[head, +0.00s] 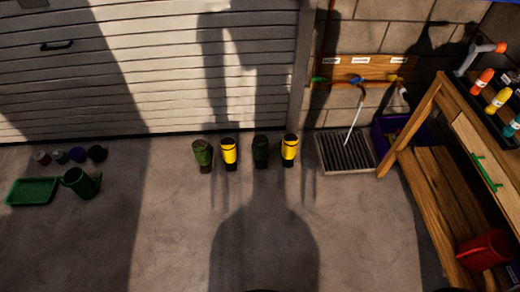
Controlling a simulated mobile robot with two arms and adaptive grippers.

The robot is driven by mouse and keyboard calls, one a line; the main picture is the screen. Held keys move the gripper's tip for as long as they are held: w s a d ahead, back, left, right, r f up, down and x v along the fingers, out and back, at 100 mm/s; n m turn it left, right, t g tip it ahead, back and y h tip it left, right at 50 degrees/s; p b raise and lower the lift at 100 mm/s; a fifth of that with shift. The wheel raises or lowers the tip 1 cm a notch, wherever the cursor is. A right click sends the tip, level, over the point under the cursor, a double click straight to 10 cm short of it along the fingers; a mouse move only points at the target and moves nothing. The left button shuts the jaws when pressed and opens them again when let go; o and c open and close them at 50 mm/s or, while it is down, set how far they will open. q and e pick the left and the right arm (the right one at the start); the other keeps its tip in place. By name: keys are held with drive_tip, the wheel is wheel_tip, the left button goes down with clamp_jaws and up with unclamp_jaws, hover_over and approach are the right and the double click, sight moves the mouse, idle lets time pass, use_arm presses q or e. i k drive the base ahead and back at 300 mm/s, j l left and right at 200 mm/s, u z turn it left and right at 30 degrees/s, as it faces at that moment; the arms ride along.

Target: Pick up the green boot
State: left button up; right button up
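Two green boots stand on the concrete floor in front of the white shutter door. The left green boot (203,154) is at the left end of a short row of boots. The other green boot (261,149) is in the row between two yellow ones, in shadow and darker. Both look upright, with dark lower parts. Neither of my grippers is in the head view, so their distance from the boots cannot be told.
Yellow boots (229,151) (290,147) alternate with the green ones. A green tray (32,191), green watering can (81,182) and small pots (77,155) are at left. A floor grate (345,152), purple bin (386,129) and wooden workbench (408,127) are at right. The floor before the boots is clear.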

sight(260, 145)
drive_tip(key=i+l+z, duration=0.15)
drive_tip(key=l, duration=0.4)
drive_tip(key=i+l+z, duration=0.2)
drive_tip(key=i+l, duration=0.2)
drive_tip(key=i+l+z, duration=0.15)
drive_tip(key=i+l, duration=0.15)
drive_tip(key=l, duration=0.25)
drive_tip(key=u, duration=0.25)
